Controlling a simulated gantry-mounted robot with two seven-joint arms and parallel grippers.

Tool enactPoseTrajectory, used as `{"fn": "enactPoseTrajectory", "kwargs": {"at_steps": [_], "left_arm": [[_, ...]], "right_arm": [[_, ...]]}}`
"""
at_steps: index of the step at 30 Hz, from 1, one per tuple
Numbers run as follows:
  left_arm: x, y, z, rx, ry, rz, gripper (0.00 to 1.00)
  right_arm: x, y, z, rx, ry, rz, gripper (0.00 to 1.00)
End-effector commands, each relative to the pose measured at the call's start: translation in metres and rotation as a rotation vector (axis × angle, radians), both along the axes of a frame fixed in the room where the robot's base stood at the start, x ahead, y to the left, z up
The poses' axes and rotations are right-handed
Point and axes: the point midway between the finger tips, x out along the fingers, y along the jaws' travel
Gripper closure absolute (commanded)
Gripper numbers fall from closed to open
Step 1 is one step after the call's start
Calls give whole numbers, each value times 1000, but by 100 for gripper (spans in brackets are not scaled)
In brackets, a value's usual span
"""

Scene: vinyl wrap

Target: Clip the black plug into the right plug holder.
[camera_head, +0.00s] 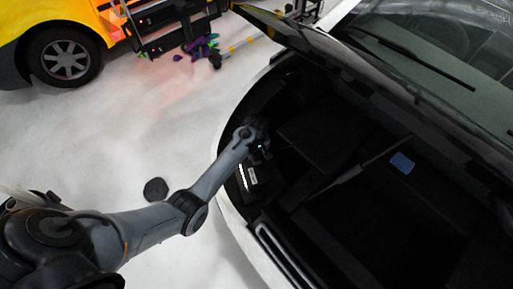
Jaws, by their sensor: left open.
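My left arm reaches in from the left over the side of an open white car. My left gripper (260,146) is over the dark compartment under the raised lid, near its left edge. It is open, but its fingers are small and dark here. A black box-like part with white markings (252,177) sits just below the gripper; I cannot tell whether they touch. I cannot make out the black plug or the right plug holder in the dark compartment. My right gripper is not in view.
The car's raised lid (330,55) spans above the compartment. A thin rod (372,157) crosses the compartment, with a small blue patch (402,162) beside it. A dark flat piece (155,189) lies on the pale floor. An orange vehicle (70,35) stands at the upper left.

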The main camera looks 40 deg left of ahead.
Motion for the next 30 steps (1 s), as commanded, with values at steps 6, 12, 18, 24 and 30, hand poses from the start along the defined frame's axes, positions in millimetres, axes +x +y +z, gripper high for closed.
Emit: {"fn": "enactPoseTrajectory", "kwargs": {"at_steps": [6, 12, 18, 24, 30], "left_arm": [[0, 0, -17, 0, 0, 1, 43], [0, 0, -20, 0, -1, 1, 43], [0, 0, -20, 0, -1, 1, 46], [0, 0, -20, 0, -1, 1, 76], [0, 0, -20, 0, -1, 1, 78]], "right_arm": [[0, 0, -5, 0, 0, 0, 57], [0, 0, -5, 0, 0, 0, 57], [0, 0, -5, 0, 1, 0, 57], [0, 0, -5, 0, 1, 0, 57], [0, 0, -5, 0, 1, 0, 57]]}}
